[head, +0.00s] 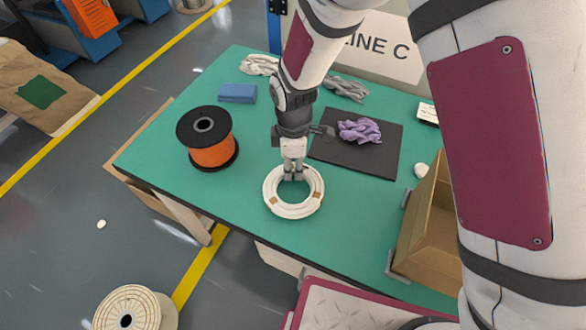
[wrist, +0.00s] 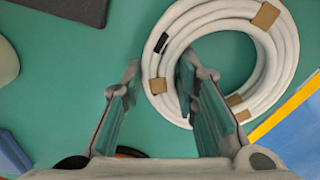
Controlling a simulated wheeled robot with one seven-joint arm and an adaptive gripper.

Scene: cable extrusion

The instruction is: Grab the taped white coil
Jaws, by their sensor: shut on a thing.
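The white coil (head: 293,211) lies flat on the green table near its front edge, with small brown tape patches around the ring. My gripper (head: 293,176) points down at the far side of the ring. In the wrist view the coil (wrist: 281,65) fills the upper right, with brown tape and one black mark. There my gripper's fingers (wrist: 158,80) stand on either side of one section of the ring, one finger outside and one in the hole. They are shut on that section. The exact contact is partly hidden by the fingers.
A black spool of orange cable (head: 211,155) stands to the left, with a blue block (head: 237,93) behind it. A purple bundle (head: 359,130) lies on a dark mat (head: 375,160). An open cardboard box (head: 425,240) stands at the right. Grey bundles (head: 346,88) lie at the back.

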